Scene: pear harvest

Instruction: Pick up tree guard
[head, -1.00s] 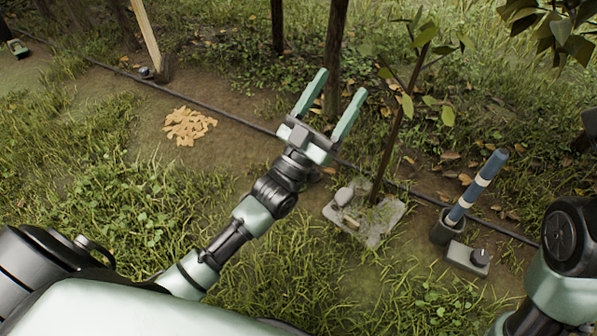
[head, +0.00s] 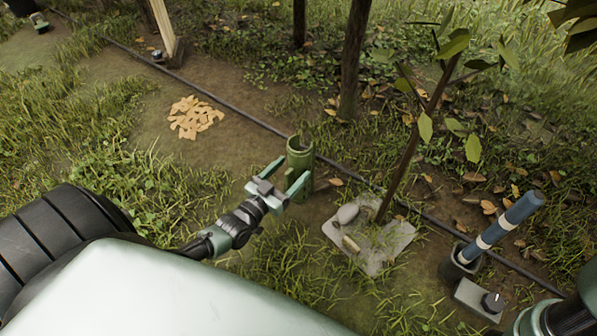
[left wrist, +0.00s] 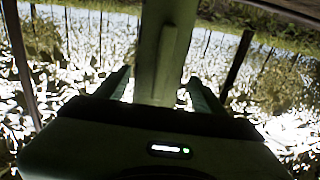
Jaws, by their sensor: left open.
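The tree guard is a green upright tube (head: 301,147) with an open top, standing on the soil near the black hose in the head view. My left gripper (head: 296,167) is open, with its fingers reaching to the tube's two sides. In the left wrist view the tube (left wrist: 163,50) rises between the two open fingers (left wrist: 160,87). I cannot tell whether the fingers touch it. Its lower part is partly hidden by the gripper. Only part of my right arm shows at the lower right; its gripper is out of view.
A young tree (head: 407,150) rises from a grey mat (head: 378,258) holding stones, right of the tube. A blue-and-white handled tool (head: 500,225) stands in a dark holder near a grey box with a knob (head: 480,298). Wood chips (head: 194,117) lie left. A hose (head: 235,112) crosses the ground.

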